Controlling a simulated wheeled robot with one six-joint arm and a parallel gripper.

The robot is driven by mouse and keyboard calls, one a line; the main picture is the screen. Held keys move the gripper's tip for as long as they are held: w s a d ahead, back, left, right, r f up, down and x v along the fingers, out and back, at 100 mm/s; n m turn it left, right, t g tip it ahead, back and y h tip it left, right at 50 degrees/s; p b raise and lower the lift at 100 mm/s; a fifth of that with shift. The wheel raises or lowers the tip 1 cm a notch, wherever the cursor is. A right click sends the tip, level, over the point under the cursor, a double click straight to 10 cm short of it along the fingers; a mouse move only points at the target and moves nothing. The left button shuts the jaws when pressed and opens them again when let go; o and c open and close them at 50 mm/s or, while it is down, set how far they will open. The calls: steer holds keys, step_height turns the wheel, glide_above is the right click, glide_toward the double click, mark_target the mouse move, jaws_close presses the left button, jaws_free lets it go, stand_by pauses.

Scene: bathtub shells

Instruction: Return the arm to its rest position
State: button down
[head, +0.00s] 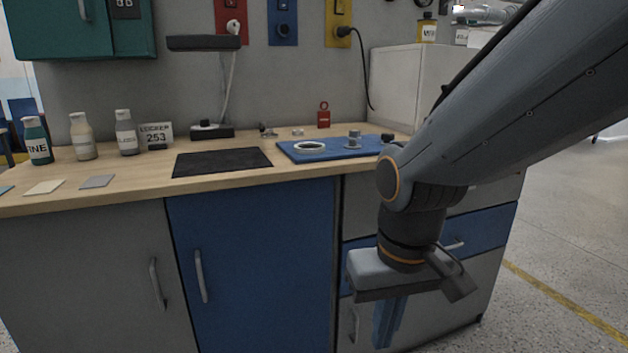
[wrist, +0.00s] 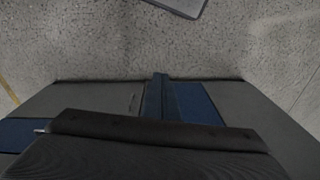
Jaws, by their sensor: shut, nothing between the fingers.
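My gripper (head: 389,322) hangs below the worktop height in the head view, in front of the drawers at the right of the cabinet. Its fingers point down, are together and hold nothing. The arm comes in from the upper right and bends down at the wrist. In the wrist view the closed fingers (wrist: 160,95) show at the centre, with the floor and cabinet fronts behind them.
The wooden worktop (head: 120,178) carries bottles (head: 84,138), a black mat (head: 221,162) and a blue mat (head: 310,155) with a ring (head: 309,147) and small metal parts. A blue cabinet door (head: 255,260) is left of my gripper. Open floor (head: 560,240) lies to the right.

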steer(key=s+a+r+n, duration=0.1)
steer(key=s, duration=0.3)
steer(key=d+r+m+p, duration=0.3)
steer(key=d+r+p, duration=0.7)
steer(key=p, duration=1.1)
steer(key=shift+r+g, duration=0.4)
steer(key=shift+r, duration=0.55)
